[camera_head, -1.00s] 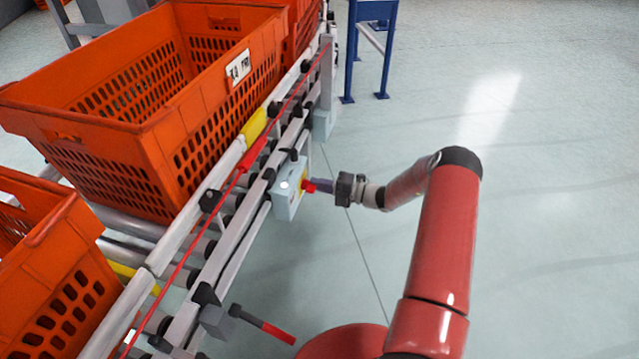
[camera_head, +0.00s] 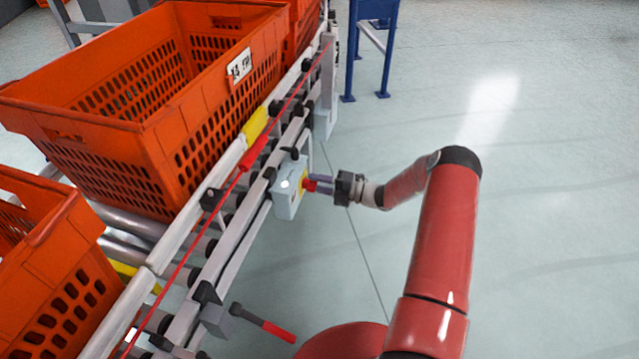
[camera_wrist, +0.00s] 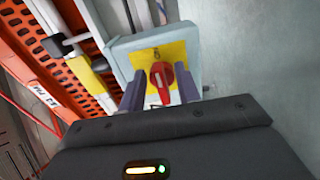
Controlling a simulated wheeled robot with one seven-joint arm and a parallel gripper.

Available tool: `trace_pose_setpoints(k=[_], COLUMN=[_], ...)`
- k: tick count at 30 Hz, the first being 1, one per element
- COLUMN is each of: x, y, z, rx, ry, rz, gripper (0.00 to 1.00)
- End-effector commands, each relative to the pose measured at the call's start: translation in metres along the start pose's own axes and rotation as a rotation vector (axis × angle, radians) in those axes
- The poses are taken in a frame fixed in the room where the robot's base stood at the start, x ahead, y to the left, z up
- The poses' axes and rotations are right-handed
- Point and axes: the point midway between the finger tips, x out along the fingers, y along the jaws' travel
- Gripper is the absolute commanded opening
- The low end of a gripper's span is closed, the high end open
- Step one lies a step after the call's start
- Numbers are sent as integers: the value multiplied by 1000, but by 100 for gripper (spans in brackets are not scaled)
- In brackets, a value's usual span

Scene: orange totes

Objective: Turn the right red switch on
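The red rotary switch (camera_wrist: 162,82) sits on a yellow plate (camera_wrist: 148,58) on the front of a grey box (camera_head: 287,197) fixed to the conveyor's side. In the wrist view the knob looks close to upright, slightly tilted. My gripper (camera_wrist: 160,90) has one finger on each side of the knob, with the fingers apart and the knob between them. I cannot tell whether either finger touches it. In the head view my gripper (camera_head: 318,186) is right at the front of the box and partly hides the red knob (camera_head: 310,185).
Orange totes (camera_head: 190,140) stand on the roller conveyor to the left. A red cord (camera_head: 190,250) runs along its rail. A red-tipped lever (camera_head: 265,325) sticks out lower on the conveyor. Blue legs (camera_head: 385,65) stand at the back. The floor at right is clear.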

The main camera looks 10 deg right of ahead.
Motion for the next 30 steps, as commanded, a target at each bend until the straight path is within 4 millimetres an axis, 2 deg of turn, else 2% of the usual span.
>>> trace_pose_setpoints(k=[7,15,19,23,30], x=[-10,-55,-70,-77,-78], y=[0,0,0,0,0], z=[1,1,1,0,0], rx=[-1,0,0,0,0], ry=[-2,-3,0,1,1], rz=[-1,-1,-1,0,0], gripper=[33,33,33,33,33])
